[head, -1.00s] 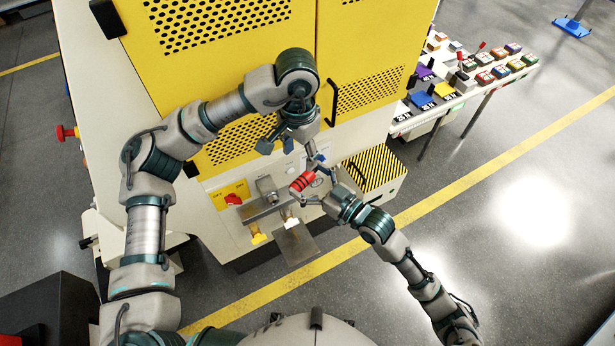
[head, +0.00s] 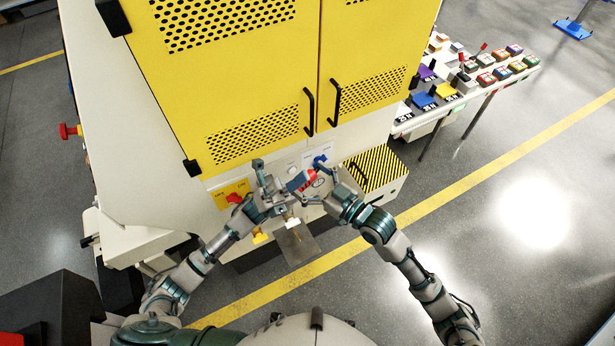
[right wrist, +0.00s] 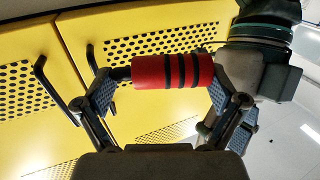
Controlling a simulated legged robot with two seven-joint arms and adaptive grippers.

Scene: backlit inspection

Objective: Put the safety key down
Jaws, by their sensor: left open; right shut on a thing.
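The safety key looks to be the red cylinder with black bands (right wrist: 172,72), with a dark stem at its left end in the right wrist view. My right gripper (right wrist: 160,90) is shut on it, one pad at each end. In the head view the key (head: 311,177) is a small red patch in my right gripper (head: 316,180), partly hidden by my left gripper. My left gripper (head: 279,176) is open, just left of the key, in front of the yellow cabinet's lower panel (head: 325,152). I cannot tell whether it touches the key.
The yellow cabinet doors (head: 230,90) with black handles stand behind. A red switch (head: 236,198) is left of my left gripper, and a metal plate (head: 298,247) juts out below. A striped box (head: 380,168) is at right. A bench (head: 460,92) with coloured blocks is farther right.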

